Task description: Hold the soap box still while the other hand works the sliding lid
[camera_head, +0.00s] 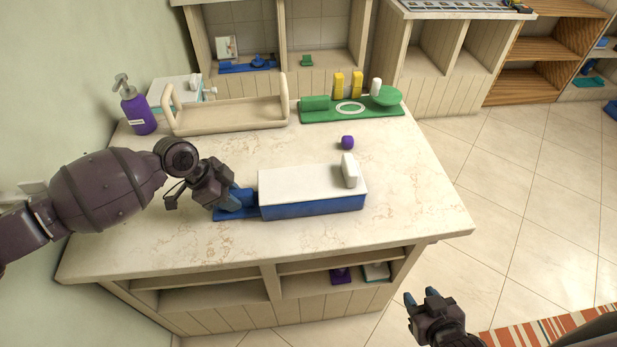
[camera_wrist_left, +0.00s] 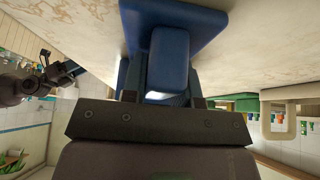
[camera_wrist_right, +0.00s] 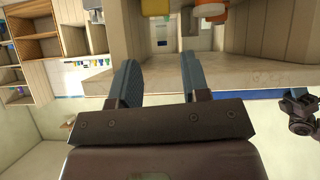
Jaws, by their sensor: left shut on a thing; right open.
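The soap box is a long blue box (camera_head: 315,205) with a white sliding lid (camera_head: 300,182) on the counter. A white upright grip (camera_head: 349,170) stands near the lid's right end. The lid appears to cover the box, hiding its inside. My left gripper (camera_head: 226,200) is shut on the blue handle block at the box's left end; this block (camera_wrist_left: 168,60) also shows between its fingers in the left wrist view. My right gripper (camera_head: 423,298) is open and empty, beyond the counter's front right corner, away from the box. It also shows open in the right wrist view (camera_wrist_right: 159,78).
A purple ball-like thing (camera_head: 347,142) lies behind the box. A beige tray (camera_head: 228,118), a purple pump bottle (camera_head: 137,108) and a green board (camera_head: 385,110) with several items stand further back. The counter (camera_head: 420,215) is clear to the right of the box.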

